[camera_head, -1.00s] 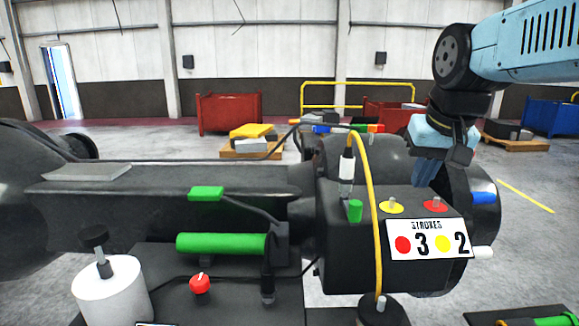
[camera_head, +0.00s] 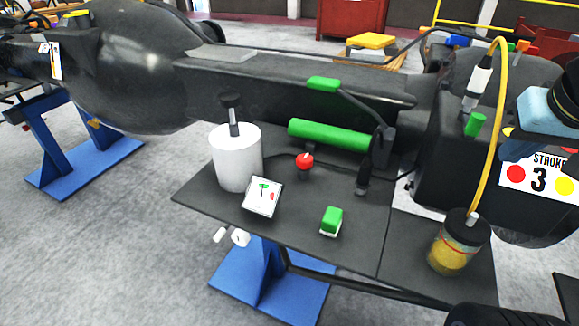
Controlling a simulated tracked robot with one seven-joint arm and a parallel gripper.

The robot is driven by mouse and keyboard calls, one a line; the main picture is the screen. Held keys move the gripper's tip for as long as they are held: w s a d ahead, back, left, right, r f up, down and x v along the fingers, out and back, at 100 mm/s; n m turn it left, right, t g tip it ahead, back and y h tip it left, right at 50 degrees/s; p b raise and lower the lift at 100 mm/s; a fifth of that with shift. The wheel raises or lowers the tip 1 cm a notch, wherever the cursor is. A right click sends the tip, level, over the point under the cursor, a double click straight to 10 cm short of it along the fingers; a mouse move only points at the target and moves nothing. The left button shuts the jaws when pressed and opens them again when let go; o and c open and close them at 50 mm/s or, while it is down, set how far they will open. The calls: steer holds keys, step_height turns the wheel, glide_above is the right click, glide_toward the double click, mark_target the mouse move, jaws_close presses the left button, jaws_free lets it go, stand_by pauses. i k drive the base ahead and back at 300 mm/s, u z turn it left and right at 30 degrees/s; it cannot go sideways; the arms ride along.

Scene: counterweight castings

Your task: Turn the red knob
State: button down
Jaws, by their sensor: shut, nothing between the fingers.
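The red knob (camera_head: 304,161) stands upright on the dark shelf (camera_head: 350,235), just in front of the green cylinder and right of the white cylinder. It is round, with a pale pointer mark on top. Part of the gripper and arm is cut off by the frame edge.
A white cylinder (camera_head: 236,160) with a black-topped post stands left of the knob. A small tilted card (camera_head: 262,197), a green-and-white block (camera_head: 331,221) and a yellow-filled jar (camera_head: 458,245) with a yellow hose are nearby. The green cylinder (camera_head: 330,135) lies behind. Bare shelf lies between the objects.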

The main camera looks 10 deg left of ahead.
mark_target(304, 162)
steer(key=u, duration=1.05)
